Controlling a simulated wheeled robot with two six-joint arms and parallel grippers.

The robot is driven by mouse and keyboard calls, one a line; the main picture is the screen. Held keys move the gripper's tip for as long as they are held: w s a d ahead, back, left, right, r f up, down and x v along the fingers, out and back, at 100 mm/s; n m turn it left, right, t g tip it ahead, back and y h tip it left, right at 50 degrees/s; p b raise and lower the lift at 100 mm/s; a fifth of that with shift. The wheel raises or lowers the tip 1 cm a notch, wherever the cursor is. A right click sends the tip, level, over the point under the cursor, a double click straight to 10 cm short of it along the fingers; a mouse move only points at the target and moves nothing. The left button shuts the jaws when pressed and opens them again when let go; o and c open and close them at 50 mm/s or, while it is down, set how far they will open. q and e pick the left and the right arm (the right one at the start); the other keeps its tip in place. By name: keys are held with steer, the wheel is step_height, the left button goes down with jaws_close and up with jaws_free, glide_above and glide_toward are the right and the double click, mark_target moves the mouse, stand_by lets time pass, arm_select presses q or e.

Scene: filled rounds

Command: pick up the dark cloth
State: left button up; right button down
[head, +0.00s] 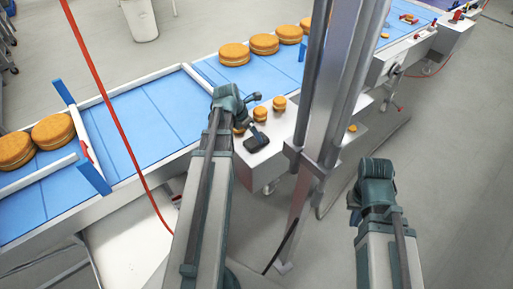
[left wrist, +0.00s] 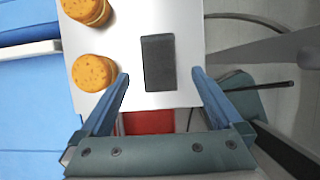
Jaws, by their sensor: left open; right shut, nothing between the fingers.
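The dark cloth (head: 257,142) is a small, nearly black rectangle lying flat on the white table top near its front edge. In the left wrist view the cloth (left wrist: 158,62) lies ahead of and between the fingertips, with bare white on both sides. My left gripper (head: 256,114) is over the table beside the cloth. It is open and empty, and both fingers show in the left wrist view (left wrist: 162,76). My right gripper (head: 355,200) is shut and empty, off to the right over the floor, well away from the cloth.
Small orange-brown filled rounds (head: 279,104) stand on the white table left of the cloth; one (left wrist: 92,73) is close to the left finger. A blue conveyor (head: 150,112) with large rounds (head: 234,54) runs behind. A metal column (head: 325,110) rises right of the cloth.

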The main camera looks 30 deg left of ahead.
mark_target(255, 140)
arm_select(q)
steer(key=shift+f, duration=0.25)
steer(key=b+x, duration=0.5)
steer(key=shift+w+a+f, duration=0.1)
steer(key=shift+f, duration=0.05)
steer(key=shift+f, duration=0.15)
stand_by(0.5)
steer(key=shift+c, duration=0.2)
steer(key=c, duration=1.4)
